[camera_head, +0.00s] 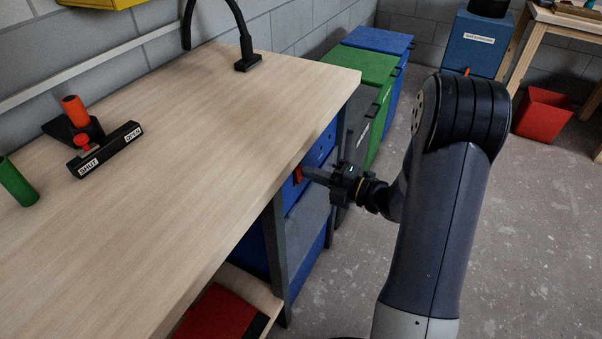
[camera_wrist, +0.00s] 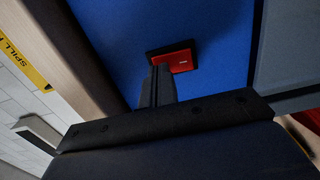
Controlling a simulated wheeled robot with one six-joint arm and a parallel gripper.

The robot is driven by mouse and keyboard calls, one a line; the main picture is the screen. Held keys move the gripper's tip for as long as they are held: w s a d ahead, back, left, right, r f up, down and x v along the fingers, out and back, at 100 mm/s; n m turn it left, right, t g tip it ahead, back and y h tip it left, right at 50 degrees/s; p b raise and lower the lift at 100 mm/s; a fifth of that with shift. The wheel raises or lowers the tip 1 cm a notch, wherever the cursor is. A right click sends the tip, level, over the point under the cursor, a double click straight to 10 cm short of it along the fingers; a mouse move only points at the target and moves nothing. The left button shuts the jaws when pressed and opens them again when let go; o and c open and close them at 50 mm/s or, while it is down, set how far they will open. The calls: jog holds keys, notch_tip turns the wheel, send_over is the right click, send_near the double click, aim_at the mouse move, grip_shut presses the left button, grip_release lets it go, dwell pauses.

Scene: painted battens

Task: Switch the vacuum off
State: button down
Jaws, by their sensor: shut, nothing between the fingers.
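A red rocker switch (camera_wrist: 180,61) in a dark frame sits on a blue panel (camera_wrist: 215,25) in the wrist view; its small lettering is too blurred to read. In the head view the red switch (camera_head: 298,175) shows on the blue front below the bench top's right edge. My gripper (camera_head: 306,173) is shut and empty, pointing left at this switch. In the wrist view its fingertips (camera_wrist: 159,70) overlap the switch's left part; I cannot tell whether they touch it. No part in view is clearly marked as a vacuum.
The wooden bench top (camera_head: 200,160) is close left of my gripper. It holds a black SHUT/OPEN slider (camera_head: 105,150) and a green cylinder (camera_head: 17,182). Green (camera_head: 362,66) and blue bins stand behind, with a labelled blue cabinet (camera_head: 478,45) and red bin (camera_head: 542,112) farther back. The right floor is clear.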

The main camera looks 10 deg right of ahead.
jog(key=p+v, duration=0.2)
jog(key=v, duration=0.4)
jog(key=shift+d, duration=0.15)
jog(key=shift+s, duration=0.1)
dwell(0.3)
jog(key=shift+b+x, duration=1.25)
jog(key=shift+x, duration=2.25)
jog(key=shift+s+d, duration=0.1)
jog(key=shift+d, duration=0.05)
